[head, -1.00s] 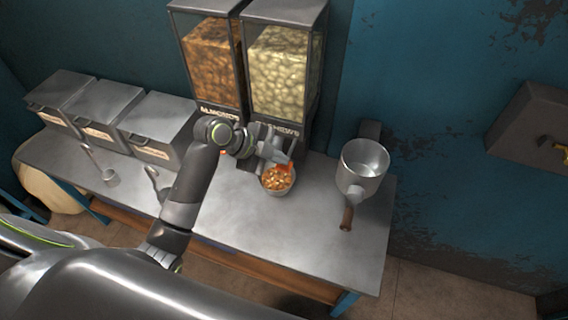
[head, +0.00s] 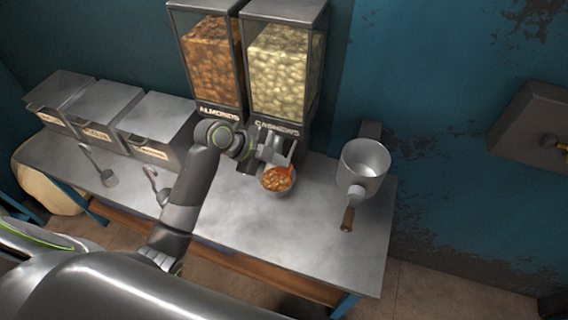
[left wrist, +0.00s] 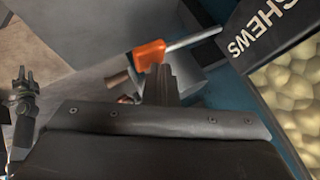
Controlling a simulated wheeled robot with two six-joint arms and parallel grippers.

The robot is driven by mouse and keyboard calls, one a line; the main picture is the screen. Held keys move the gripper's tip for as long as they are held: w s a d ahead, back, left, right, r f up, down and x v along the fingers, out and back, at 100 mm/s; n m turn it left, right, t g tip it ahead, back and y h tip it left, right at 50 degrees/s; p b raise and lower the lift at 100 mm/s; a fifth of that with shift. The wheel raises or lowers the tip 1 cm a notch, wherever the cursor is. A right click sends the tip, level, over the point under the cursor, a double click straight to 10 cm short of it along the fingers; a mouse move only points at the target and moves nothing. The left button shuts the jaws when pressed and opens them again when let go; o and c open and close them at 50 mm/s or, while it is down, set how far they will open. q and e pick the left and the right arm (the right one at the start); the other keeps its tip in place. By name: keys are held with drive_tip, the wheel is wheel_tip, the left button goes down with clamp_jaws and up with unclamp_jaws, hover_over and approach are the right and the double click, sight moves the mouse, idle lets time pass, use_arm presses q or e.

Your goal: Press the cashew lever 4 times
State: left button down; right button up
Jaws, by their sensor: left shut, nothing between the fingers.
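The cashew dispenser (head: 277,72) is a clear bin of pale nuts labelled CASHEWS, right of the almond dispenser (head: 212,62). Its lever has an orange-red tip (head: 287,170), low at the front above a bowl of nuts (head: 276,183). My left gripper (head: 276,153) is shut and empty, right at the lever. In the left wrist view the orange tip (left wrist: 150,53) and its metal rod (left wrist: 194,39) lie just beyond the shut fingers (left wrist: 158,82). I cannot tell whether they touch. My right gripper cannot be made out.
Several lidded metal bins (head: 157,125) and two scoops (head: 107,178) are at the left. The bench front right (head: 330,250) is clear.

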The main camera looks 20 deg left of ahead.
use_arm(q)
drive_tip(key=shift+f+b, duration=0.3)
drive_tip(key=shift+f, duration=0.2)
drive_tip(key=shift+r, duration=0.15)
idle(0.4)
drive_tip(key=shift+r+p, duration=1.35)
drive_tip(key=shift+r, duration=0.25)
wheel_tip(320, 180, up, 5)
drive_tip(key=p, duration=0.4)
drive_tip(key=shift+a, duration=0.15)
idle(1.7)
